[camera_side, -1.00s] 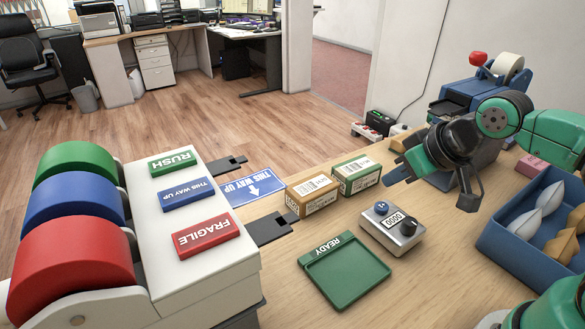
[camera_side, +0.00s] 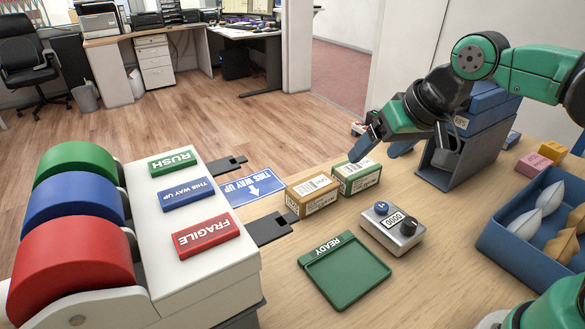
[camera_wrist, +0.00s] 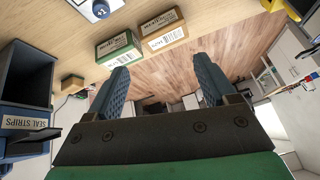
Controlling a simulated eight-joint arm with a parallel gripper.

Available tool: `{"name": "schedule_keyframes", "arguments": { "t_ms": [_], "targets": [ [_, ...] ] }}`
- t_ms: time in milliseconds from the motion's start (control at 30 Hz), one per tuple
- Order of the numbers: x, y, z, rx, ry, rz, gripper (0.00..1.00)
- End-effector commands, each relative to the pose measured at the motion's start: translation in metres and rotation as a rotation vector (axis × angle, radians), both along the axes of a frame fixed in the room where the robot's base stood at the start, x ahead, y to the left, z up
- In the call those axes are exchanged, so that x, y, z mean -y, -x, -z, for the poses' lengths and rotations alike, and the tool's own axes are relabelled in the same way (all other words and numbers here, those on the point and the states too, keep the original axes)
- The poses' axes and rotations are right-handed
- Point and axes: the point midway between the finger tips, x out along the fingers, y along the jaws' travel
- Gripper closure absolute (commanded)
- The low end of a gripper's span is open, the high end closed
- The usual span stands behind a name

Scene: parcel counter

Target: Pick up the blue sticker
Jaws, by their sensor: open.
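The blue sticker (camera_side: 252,187) reads "THIS WAY UP" with a white arrow. I cannot make out the sticker in the wrist view.
The brown carton (camera_side: 313,194) and green carton (camera_side: 357,177) stand right of the sticker. The dispenser (camera_side: 215,258) with green, blue and red rolls fills the left. The green READY tray (camera_side: 345,272), a counter device (camera_side: 391,228) and a blue bin (camera_side: 520,235) are nearer.

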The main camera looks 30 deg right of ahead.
Motion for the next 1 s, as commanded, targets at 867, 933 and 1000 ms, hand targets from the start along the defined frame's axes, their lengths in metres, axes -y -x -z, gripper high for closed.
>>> {"name": "schedule_keyframes", "arguments": {
  "t_ms": [867, 933, 1000],
  "targets": [
    [-0.170, -0.026, -0.131, -0.477, -0.325, 1.324, 0.22],
    [-0.170, -0.027, -0.127, -0.477, -0.325, 1.324, 0.22],
    [-0.170, -0.027, -0.120, -0.477, -0.326, 1.324, 0.22]
  ]
}}
